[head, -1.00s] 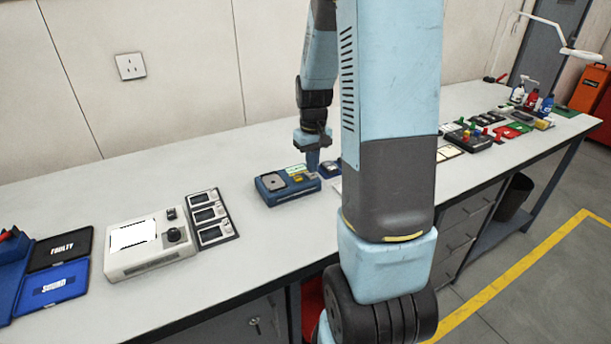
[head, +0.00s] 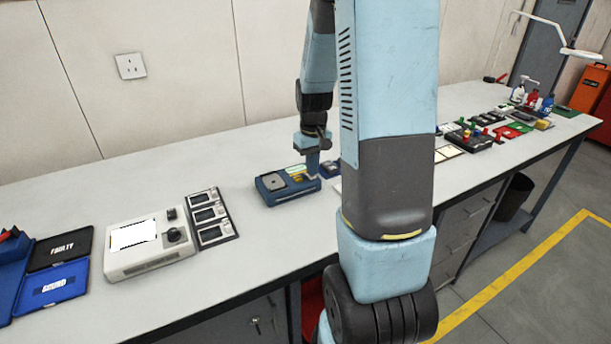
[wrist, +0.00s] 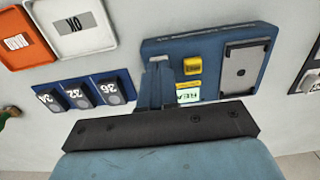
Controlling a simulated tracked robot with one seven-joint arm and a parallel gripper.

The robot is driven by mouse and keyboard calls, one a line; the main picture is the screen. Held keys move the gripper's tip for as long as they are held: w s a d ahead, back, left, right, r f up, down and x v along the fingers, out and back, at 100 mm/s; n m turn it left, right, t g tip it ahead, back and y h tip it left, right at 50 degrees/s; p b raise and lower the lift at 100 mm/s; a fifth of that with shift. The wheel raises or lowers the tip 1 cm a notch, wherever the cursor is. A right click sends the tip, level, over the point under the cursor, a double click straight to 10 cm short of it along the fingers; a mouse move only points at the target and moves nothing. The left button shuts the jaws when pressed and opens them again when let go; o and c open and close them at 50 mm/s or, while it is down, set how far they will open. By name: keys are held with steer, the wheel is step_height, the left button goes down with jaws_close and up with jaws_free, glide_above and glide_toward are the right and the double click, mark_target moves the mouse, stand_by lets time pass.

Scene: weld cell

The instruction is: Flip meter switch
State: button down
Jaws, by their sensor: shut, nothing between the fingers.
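The blue meter-like unit (head: 268,192) lies on the bench, centre in the head view. In the wrist view the blue unit (wrist: 212,48) carries a grey plate (wrist: 243,68), a yellow switch-like part (wrist: 193,66) and a small lit green display (wrist: 188,95), partly hidden. My gripper (wrist: 160,83) is shut and empty, its fingers over the unit's end, left of the yellow part in the wrist view. In the head view my gripper (head: 312,166) is at the unit's right end. I cannot tell whether the fingertips touch it.
A blue holder (wrist: 60,92) with grey numbered blocks lies beside the unit, with orange (wrist: 22,42) and white (wrist: 72,45) trays. A white instrument (head: 147,262) with a knob, a rack of small modules (head: 212,218) and trays marked FAULTY (head: 60,252) and SOUND (head: 52,288) stand left.

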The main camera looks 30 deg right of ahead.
steer(key=shift+f, duration=0.4)
steer(key=shift+r, duration=3.55)
